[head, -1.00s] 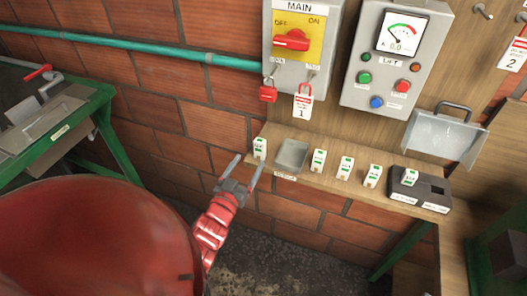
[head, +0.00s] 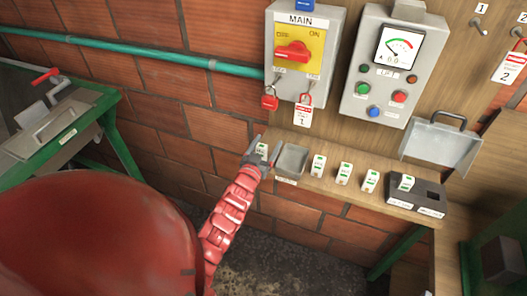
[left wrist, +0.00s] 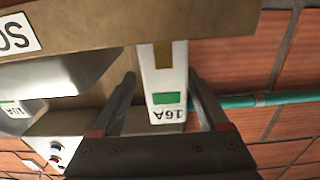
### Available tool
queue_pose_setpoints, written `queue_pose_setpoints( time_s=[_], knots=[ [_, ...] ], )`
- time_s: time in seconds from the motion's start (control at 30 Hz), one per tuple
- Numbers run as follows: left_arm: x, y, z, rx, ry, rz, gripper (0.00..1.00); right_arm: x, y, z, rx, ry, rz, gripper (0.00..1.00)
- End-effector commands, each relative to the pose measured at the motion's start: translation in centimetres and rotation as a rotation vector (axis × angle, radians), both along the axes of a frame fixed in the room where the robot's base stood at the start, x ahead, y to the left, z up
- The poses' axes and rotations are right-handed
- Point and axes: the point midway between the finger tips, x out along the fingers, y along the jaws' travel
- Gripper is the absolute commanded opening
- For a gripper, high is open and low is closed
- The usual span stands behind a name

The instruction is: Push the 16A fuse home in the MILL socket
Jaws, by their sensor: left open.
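A white fuse with a green band (head: 262,150) stands at the left end of the wooden shelf. In the left wrist view this fuse (left wrist: 165,85) shows an upside-down 16A mark. My left gripper (head: 263,149) is open, with its fingers on either side of the fuse; I cannot tell whether they touch it. The black socket block (head: 425,208) is at the shelf's right end. A white fuse (head: 407,183) stands in its left part, and a dark opening (head: 433,196) shows at its right. The block's labels are too small to read. My right gripper is out of view.
A grey tray (head: 291,160) sits just right of my left gripper. Three more white fuses (head: 344,173) stand between tray and block. The MAIN switch box (head: 292,55) with hanging padlocks and the LIFT panel (head: 385,70) are above the shelf. A clear hinged cover (head: 440,145) is above the block.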

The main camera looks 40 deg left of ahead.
Motion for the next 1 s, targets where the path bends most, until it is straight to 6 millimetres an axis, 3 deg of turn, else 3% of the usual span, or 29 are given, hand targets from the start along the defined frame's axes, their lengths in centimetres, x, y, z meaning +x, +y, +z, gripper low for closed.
queue_pose_setpoints(
  time_s=[0.27, 0.7, 1.0],
  knots=[
    [0.27, 0.03, -0.03, 0.0, 0.0, -0.001, 0.78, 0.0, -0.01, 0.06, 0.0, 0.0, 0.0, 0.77],
    [0.25, 0.06, -0.03, 0.0, 0.0, 0.0, 0.0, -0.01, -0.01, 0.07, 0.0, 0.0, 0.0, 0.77],
    [0.26, 0.06, -0.01, 0.0, 0.0, 0.0, 0.0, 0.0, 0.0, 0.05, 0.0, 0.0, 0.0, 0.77]
  ],
)
